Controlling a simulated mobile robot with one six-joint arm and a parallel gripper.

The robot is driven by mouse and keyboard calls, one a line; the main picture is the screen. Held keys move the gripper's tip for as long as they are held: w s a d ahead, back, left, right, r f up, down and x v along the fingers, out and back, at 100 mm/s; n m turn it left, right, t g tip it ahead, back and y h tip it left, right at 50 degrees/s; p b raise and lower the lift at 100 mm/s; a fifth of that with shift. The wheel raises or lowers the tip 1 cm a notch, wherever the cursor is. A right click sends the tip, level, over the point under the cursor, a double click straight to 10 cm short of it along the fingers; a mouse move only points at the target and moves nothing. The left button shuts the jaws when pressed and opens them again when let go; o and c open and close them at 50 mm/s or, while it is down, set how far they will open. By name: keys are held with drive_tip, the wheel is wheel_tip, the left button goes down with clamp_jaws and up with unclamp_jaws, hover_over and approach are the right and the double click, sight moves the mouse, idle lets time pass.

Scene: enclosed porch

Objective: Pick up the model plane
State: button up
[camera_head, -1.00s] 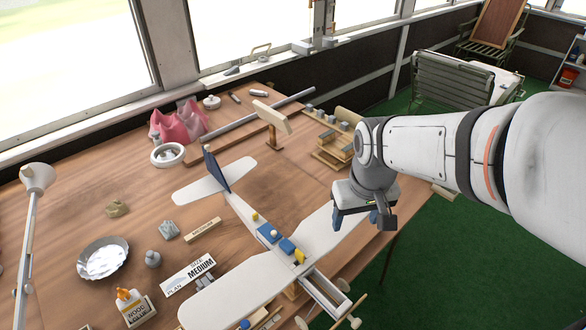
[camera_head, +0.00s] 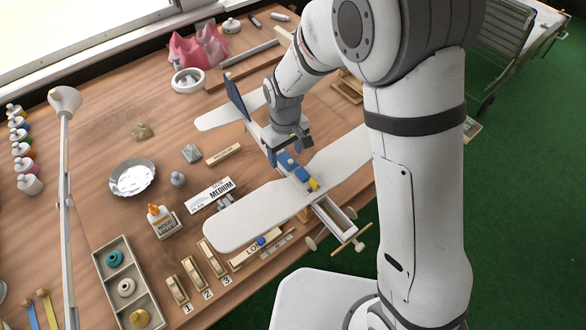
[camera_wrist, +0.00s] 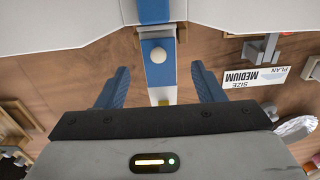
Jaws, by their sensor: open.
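The model plane (camera_head: 248,214) has white wings, a blue tail fin and blue blocks on its body. It rests over the wooden table, its nose and propeller towards the front right edge. My gripper (camera_head: 286,156) is over the plane's fuselage, between the wing and the tail. In the wrist view my gripper (camera_wrist: 150,88) has its two blue fingers apart, one on each side of the blue and white fuselage (camera_wrist: 160,72). Nothing is held. Whether the fingertips reach below the fuselage top cannot be told.
The table (camera_head: 100,215) holds a glue bottle (camera_head: 162,221), a metal dish (camera_head: 132,180), a size card (camera_head: 211,193), a parts tray (camera_head: 128,285) and a lamp (camera_head: 65,200). A pink object (camera_head: 197,48) stands at the back. Green floor (camera_head: 520,200) lies to the right.

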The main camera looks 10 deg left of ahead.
sight(286, 160)
drive_tip(key=shift+f, duration=1.75)
drive_tip(key=c, duration=0.8)
